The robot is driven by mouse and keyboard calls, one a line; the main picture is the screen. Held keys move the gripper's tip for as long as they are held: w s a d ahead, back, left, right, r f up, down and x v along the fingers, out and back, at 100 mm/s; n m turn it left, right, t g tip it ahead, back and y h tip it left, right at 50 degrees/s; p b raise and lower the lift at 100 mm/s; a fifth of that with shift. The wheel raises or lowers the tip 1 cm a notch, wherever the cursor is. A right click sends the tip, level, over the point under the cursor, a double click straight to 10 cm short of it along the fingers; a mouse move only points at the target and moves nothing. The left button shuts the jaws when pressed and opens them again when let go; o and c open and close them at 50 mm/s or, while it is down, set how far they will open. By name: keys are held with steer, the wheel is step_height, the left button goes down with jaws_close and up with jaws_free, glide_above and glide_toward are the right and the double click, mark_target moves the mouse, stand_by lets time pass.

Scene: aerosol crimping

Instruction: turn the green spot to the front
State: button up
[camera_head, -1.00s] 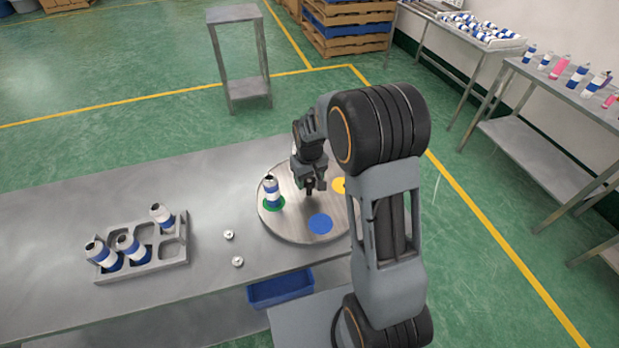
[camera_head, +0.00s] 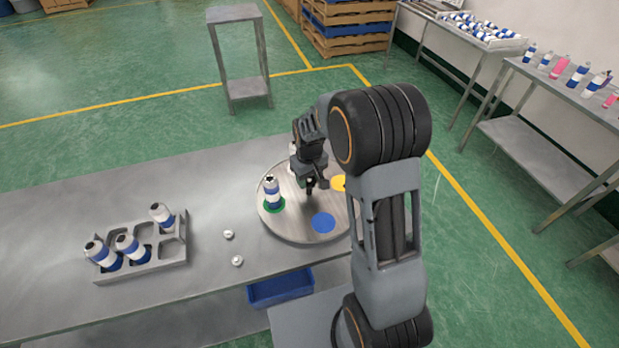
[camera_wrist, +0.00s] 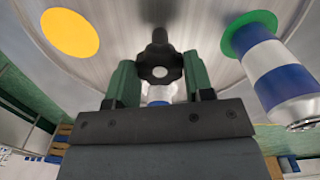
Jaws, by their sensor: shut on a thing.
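The round metal turntable (camera_head: 292,228) lies on the bench. Its green spot (camera_head: 278,209) is at the left, under an upright white-and-blue can (camera_head: 272,191); both also show in the wrist view, the spot (camera_wrist: 234,42) and the can (camera_wrist: 278,75). The blue spot (camera_head: 323,222) is bare at the front. The yellow spot (camera_head: 338,184) is at the right, partly hidden by my arm. My gripper (camera_head: 311,186) is over the middle of the turntable, its green fingers shut on a black knob (camera_wrist: 160,66). Another can (camera_wrist: 160,93) shows partly behind the knob.
A grey rack (camera_head: 140,262) with several cans stands on the bench at left. Two small pale parts (camera_head: 229,234) lie between rack and turntable. A blue bin (camera_head: 281,288) sits below the bench's front edge. The bench's back left is clear.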

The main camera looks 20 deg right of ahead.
steer(key=shift+n, duration=0.3)
steer(key=shift+n+b, duration=0.75)
steer(key=shift+n, duration=1.15)
steer(key=shift+n+b, duration=0.6)
steer(key=shift+n, duration=1.5)
steer(key=shift+n+b, duration=0.45)
steer(key=shift+n, duration=1.75)
steer(key=shift+n+b, duration=0.3)
steer(key=shift+n, duration=1.8)
steer(key=o, duration=1.3)
steer(key=shift+r, duration=0.15)
